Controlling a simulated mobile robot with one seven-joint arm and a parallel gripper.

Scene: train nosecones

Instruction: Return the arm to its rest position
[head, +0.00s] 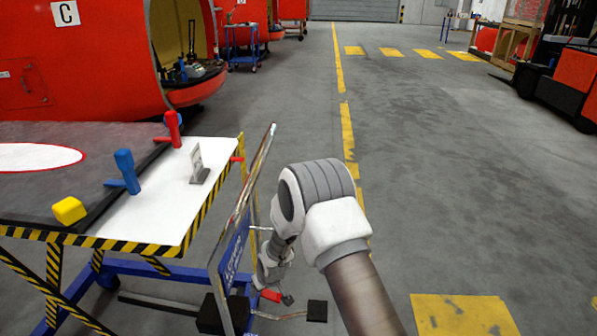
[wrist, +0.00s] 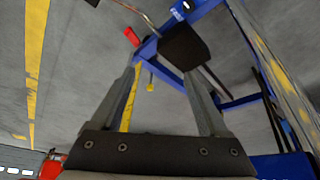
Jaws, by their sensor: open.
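My arm (head: 322,215) reaches up from the bottom of the head view, bends at a white and grey joint, and hangs down to the left. My gripper (head: 272,286) is low beside the near right end of the work table, close to a blue sign panel (head: 236,262). In the wrist view my gripper (wrist: 163,78) is open. Its two grey fingers stand apart with nothing held between them. A black block (wrist: 184,48) on a blue frame (wrist: 205,85) shows beyond the fingers. I cannot tell the exact gap between the gripper and the panel.
The table (head: 150,200) holds a blue tool (head: 125,172), a red tool (head: 173,129), a yellow block (head: 69,210) and a small grey stand (head: 198,167). Red train nosecones (head: 85,60) stand behind. The grey floor (head: 460,190) to the right is clear.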

